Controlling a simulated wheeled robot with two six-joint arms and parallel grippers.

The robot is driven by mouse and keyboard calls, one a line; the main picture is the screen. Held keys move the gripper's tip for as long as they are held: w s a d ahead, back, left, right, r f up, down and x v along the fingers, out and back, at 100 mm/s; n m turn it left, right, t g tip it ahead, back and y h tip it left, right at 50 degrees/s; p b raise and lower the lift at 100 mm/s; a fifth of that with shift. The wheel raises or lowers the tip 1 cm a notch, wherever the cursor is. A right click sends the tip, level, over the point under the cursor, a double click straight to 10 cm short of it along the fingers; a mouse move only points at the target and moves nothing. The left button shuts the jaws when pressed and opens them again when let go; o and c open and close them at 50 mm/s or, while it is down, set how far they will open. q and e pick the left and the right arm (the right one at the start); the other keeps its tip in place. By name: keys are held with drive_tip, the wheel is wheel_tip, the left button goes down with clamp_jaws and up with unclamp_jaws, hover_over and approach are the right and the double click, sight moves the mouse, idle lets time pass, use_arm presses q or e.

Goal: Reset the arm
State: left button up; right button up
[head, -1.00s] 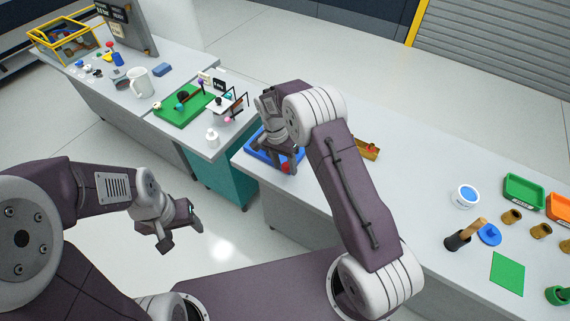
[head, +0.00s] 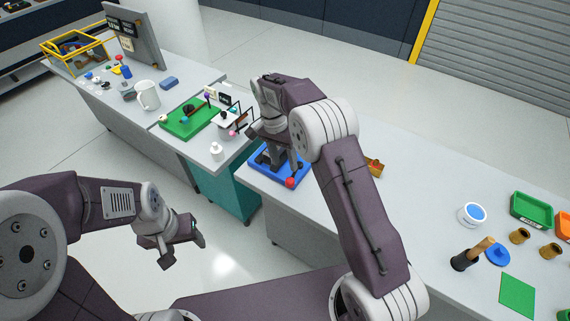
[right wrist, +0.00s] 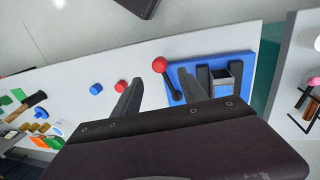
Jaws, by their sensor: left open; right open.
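A blue base (head: 302,172) with a black lever ending in a red ball (head: 290,182) stands on the right-hand counter. In the right wrist view the blue base (right wrist: 238,60) carries dark uprights, and the red ball (right wrist: 160,64) is at the lever's end. My right gripper (head: 272,137) is open and empty above the base, partly hiding it. My left gripper (head: 184,250) is open and empty over the floor, left of the counter.
A green tray (head: 189,123), a white bottle (head: 216,151) and a white mug (head: 148,95) stand on the left counters. On the right counter are a white tub (head: 472,214), a green bin (head: 530,210), brown cups and a green mat (head: 517,295). The counter between is largely clear.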

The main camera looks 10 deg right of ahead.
drive_tip(key=shift+d, duration=0.1)
drive_tip(key=s+d+r+t, duration=0.1)
drive_tip(key=s+d+r, duration=0.5)
drive_tip(key=s+r, duration=0.15)
drive_tip(key=s+f+n+t+y, duration=0.1)
drive_tip(key=s+f+n, duration=0.7)
drive_tip(key=s, duration=0.5)
drive_tip(key=shift+f+n+t+y, duration=0.15)
drive_tip(key=shift+n+t+y, duration=0.25)
drive_tip(key=shift+s, duration=0.15)
